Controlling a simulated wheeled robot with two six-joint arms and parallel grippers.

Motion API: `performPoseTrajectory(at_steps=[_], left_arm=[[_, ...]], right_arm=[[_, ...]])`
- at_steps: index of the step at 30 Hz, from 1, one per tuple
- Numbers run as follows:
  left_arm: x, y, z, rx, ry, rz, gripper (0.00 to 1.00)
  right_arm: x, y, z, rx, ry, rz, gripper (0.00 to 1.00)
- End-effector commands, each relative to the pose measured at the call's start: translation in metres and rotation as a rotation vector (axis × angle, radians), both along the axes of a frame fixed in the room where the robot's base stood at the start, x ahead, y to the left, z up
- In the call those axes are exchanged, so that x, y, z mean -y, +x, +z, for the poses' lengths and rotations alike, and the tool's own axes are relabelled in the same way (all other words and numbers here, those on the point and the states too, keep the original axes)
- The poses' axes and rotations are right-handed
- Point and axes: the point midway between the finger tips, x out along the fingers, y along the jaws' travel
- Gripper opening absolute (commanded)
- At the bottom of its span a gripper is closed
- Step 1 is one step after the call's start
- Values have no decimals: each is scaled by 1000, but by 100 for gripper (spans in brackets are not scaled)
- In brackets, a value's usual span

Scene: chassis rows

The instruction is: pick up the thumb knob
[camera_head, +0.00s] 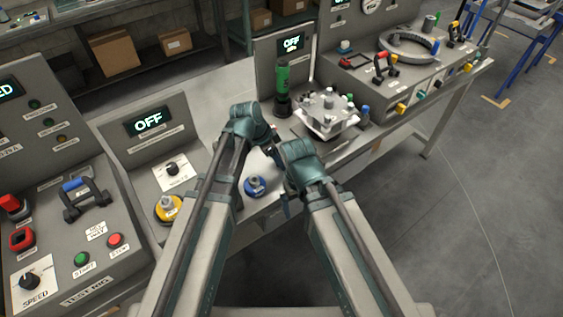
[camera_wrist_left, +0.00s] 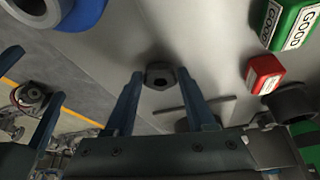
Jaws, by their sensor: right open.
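A small dark knob-like piece with a hexagonal recess (camera_wrist_left: 160,77) lies on the grey bench top in the left wrist view; I take it for the thumb knob, though I cannot be sure. My left gripper (camera_wrist_left: 160,88) is open, with its two blue fingers apart on either side of the piece and nothing clamped. In the head view my left gripper (camera_head: 276,158) points down at the bench, and the piece is hidden or too small to tell. My right gripper (camera_head: 286,208) is open, lower and nearer the bench's front edge.
A blue-based knob (camera_head: 255,186) stands close by on the bench; a yellow one (camera_head: 168,208) is farther left. A green cylinder tool (camera_head: 282,85) and white fixture (camera_head: 328,113) stand beyond. Red (camera_wrist_left: 265,74) and green (camera_wrist_left: 288,24) blocks and a thin rod (camera_wrist_left: 212,104) are near my left gripper.

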Motion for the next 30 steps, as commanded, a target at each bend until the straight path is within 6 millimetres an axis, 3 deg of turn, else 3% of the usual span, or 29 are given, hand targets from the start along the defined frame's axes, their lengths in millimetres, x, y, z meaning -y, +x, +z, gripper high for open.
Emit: performPoseTrajectory(at_steps=[1, 5, 17, 23, 30], left_arm=[[0, 0, 0, 0, 0, 0, 38], [0, 0, 0, 0, 0, 0, 15], [0, 0, 6, 0, 0, 0, 14], [0, 0, 25, 0, 0, 0, 14], [0, 0, 61, 0, 0, 0, 14]], right_arm=[[0, 0, 0, 0, 0, 0, 100], [0, 0, 0, 0, 0, 0, 100], [0, 0, 6, 0, 0, 0, 100], [0, 0, 25, 0, 0, 0, 100], [0, 0, 61, 0, 0, 0, 100]])
